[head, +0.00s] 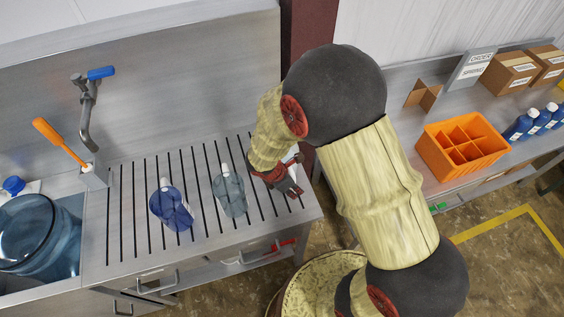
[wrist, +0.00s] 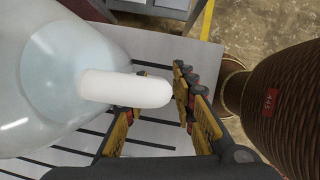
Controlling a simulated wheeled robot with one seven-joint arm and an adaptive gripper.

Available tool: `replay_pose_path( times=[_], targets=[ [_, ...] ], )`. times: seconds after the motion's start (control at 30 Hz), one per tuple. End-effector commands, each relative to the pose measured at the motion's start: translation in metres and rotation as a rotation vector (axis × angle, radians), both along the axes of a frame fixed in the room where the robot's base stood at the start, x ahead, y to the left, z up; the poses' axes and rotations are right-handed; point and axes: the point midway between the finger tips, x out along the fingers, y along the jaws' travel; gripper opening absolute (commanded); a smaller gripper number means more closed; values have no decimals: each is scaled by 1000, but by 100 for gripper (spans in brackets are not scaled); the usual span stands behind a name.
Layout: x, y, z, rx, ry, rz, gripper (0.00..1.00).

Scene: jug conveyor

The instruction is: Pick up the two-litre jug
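A pale clear jug (head: 230,194) stands upright on the slotted drainboard, and a bluer jug (head: 171,208) stands to its left. I cannot read a size on either. My gripper (head: 289,184) is low over the board, just right of the pale jug. In the wrist view, a clear jug (wrist: 40,85) fills the left side, with a rounded white handle (wrist: 125,88) pointing at my gripper (wrist: 154,95). The fingers are apart. The handle's end overlaps the space between them in the picture; I cannot tell whether it is truly between them.
The drainboard (head: 130,225) has a tap (head: 88,105) and an orange-handled brush (head: 60,142) at its left. An orange crate (head: 430,155), blue bottles (head: 520,127) and cartons (head: 510,72) are on the right-hand bench.

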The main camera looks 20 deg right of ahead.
Motion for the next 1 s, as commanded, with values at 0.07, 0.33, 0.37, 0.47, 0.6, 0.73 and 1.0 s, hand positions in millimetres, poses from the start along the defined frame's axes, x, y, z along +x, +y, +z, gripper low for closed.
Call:
replay_pose_path(
  times=[0.07, 0.33, 0.37, 0.47, 0.6, 0.73, 1.0],
  targets=[
    [0, 0, 0, 0, 0, 0, 20],
    [0, 0, 0, 0, 0, 0, 5],
    [0, 0, 0, 0, 0, 0, 3],
    [0, 0, 0, 0, 0, 0, 0],
    [0, 0, 0, 0, 0, 0, 0],
    [0, 0, 0, 0, 0, 0, 0],
    [0, 0, 0, 0, 0, 0, 0]
  ],
)
